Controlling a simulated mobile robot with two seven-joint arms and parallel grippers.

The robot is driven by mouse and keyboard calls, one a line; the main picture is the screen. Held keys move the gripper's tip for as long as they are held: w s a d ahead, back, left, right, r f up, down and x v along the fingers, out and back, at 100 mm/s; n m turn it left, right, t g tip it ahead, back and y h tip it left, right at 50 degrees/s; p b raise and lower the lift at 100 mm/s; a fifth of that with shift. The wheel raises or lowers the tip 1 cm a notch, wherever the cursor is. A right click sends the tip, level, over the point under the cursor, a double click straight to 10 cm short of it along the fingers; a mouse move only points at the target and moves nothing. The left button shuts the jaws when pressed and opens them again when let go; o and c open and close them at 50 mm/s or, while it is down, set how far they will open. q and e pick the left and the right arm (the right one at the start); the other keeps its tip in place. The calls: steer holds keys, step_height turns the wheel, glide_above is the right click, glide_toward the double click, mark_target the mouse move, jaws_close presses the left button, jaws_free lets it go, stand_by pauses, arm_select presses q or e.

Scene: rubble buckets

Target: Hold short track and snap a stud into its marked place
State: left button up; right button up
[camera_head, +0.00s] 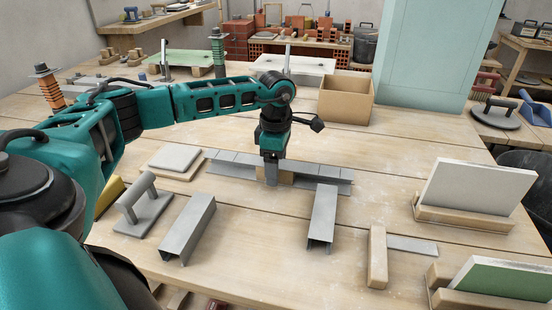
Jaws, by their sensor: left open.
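A short grey metal track (325,176) lies across the middle of the table, with dark lines across it. Two grey channel-shaped studs lie in front of it: one stud (188,228) at the left and another stud (322,215) at the right, whose far end is close to the track. My left gripper (271,178) points down at the middle of the track, beside a small tan patch or block. It is open; its fingers are small in the picture, and I cannot tell whether they touch the track. My right gripper is not in view.
A grey-handled float (143,208) and a pale board (175,158) lie at left. A cardboard box (346,100) stands behind. Boards in wooden holders, including a white board (480,187), stand at right. A wooden-handled square (377,255) lies in front.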

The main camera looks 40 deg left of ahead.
arm_select(q)
steer(key=c, duration=1.3)
stand_by(0.5)
steer(key=shift+s+d+f, duration=0.1)
steer(key=shift+s+f, duration=0.05)
steer(key=shift+f, duration=0.2)
stand_by(1.1)
